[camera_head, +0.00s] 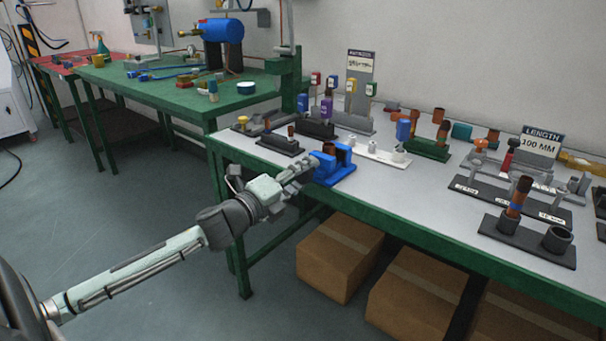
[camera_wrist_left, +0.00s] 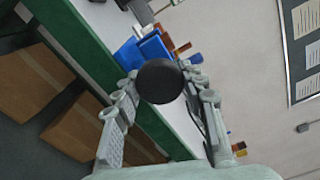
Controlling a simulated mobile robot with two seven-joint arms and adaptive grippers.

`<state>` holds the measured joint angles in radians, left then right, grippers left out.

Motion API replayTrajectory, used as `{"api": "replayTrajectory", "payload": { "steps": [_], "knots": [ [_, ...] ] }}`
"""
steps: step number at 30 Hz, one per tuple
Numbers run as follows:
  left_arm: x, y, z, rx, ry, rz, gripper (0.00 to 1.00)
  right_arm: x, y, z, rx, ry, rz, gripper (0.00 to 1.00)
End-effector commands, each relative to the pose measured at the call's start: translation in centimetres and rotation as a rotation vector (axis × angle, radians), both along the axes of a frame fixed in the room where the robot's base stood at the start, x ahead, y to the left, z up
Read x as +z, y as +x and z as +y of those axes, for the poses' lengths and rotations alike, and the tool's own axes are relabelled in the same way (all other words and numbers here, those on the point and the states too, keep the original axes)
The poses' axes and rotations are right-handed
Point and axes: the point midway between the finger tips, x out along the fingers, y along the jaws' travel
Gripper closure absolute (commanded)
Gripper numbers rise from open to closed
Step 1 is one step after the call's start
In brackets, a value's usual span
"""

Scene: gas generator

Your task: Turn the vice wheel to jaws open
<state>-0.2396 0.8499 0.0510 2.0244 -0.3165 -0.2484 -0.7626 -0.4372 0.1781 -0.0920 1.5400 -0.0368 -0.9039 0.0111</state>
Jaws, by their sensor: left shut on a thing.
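The blue vice (camera_head: 336,172) sits at the front left edge of the grey-topped bench, with a brown cylinder (camera_head: 329,149) at its jaws. In the left wrist view the blue vice body (camera_wrist_left: 146,49) shows beyond the wheel. The vice wheel (camera_wrist_left: 160,81) is a dark round disc seen between the fingers. My left gripper (camera_head: 306,164) reaches the vice from the left; in the wrist view its fingers (camera_wrist_left: 161,98) are on either side of the wheel, shut on it. In the head view the wheel is hidden by the gripper. My right gripper is out of view.
The grey bench (camera_head: 392,186) holds several stands and blocks behind and right of the vice, with a "LENGTH 100 MM" sign (camera_head: 540,143). Cardboard boxes (camera_head: 339,258) sit under it. A green bench (camera_head: 165,92) with a blue tank (camera_head: 221,31) stands at the back left. The floor at left is clear.

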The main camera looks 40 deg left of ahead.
Motion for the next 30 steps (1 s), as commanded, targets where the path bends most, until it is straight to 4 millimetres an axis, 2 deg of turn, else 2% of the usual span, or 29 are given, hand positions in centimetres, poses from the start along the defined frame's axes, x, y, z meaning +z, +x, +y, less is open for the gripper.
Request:
{"api": "replayTrajectory", "payload": {
  "steps": [21, 30],
  "knots": [
    [0.20, -0.01, -0.01, 0.000, -0.679, 0.052, 0.88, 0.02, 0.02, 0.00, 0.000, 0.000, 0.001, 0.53],
    [0.23, -0.01, -0.01, -0.001, -0.918, 0.071, 0.88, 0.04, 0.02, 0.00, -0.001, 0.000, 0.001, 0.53]
  ]
}}
